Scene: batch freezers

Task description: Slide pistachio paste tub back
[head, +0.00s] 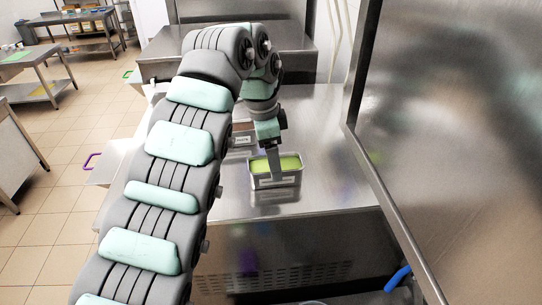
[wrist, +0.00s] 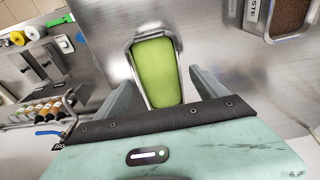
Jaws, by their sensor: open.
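The pistachio paste tub is a metal, rectangular container filled with green paste (head: 288,181), with a pale label on its front wall. It stands on the steel counter (head: 330,130) near the front edge. In the wrist view the tub (wrist: 155,70) lies between the two fingers of my gripper (wrist: 160,88). The fingers are spread, one on each side, with a visible gap at least on the right. In the head view my gripper (head: 272,160) reaches down at the tub, and the arm hides part of it.
A second labelled tub with brown contents (wrist: 291,14) stands beside it; in the head view it is partly hidden behind my arm (head: 242,140). A large steel panel (head: 450,120) rises on the right. The counter to the right of the tub is clear.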

